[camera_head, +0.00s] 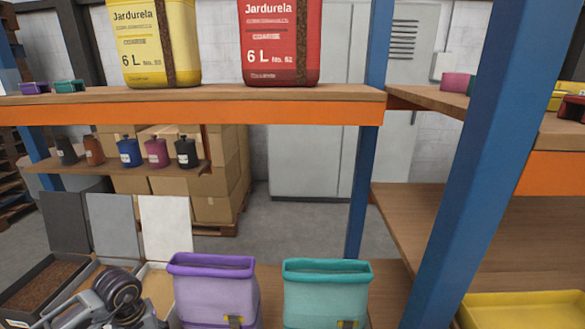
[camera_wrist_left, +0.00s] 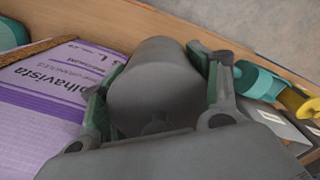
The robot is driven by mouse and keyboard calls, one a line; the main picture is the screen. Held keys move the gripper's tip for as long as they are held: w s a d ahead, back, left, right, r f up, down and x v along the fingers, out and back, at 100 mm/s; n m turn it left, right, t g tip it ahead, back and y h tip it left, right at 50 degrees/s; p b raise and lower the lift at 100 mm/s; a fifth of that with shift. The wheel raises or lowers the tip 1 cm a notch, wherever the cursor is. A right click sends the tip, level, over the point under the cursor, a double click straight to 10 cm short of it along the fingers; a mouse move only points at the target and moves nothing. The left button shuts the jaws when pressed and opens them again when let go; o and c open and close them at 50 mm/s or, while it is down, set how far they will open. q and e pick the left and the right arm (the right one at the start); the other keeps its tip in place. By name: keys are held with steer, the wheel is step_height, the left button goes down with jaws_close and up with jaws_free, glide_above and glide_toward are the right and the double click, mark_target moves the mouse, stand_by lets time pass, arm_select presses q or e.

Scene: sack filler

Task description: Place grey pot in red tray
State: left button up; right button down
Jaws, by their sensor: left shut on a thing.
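A grey pot (camera_wrist_left: 152,92), a smooth rounded cylinder, fills the middle of the left wrist view. My left gripper (camera_wrist_left: 162,68) is shut on it, with green-padded fingers on both sides. My left arm shows at the bottom left of the head view (camera_head: 112,300); the pot cannot be made out clearly there. A dark red tray (camera_head: 573,108) is cut off by the right edge of the head view, on the upper right shelf. My right gripper is not in view.
Purple (camera_head: 213,290) and teal (camera_head: 327,295) sacks stand at the front. Blue posts (camera_head: 465,160) and an orange-edged shelf (camera_head: 200,108) frame the space. Several small pots (camera_head: 155,153) stand on a lower shelf. A yellow tray (camera_head: 525,308) is at the lower right.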

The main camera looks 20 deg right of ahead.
arm_select(q)
steer(key=shift+s+d+f+m, duration=0.15)
steer(key=shift+s+d+m, duration=0.05)
steer(key=shift+m, duration=0.55)
steer(key=shift+s+d+f+m, duration=0.1)
steer(key=shift+s+d+m, duration=0.1)
steer(key=shift+m, duration=0.55)
steer(key=shift+d, duration=0.15)
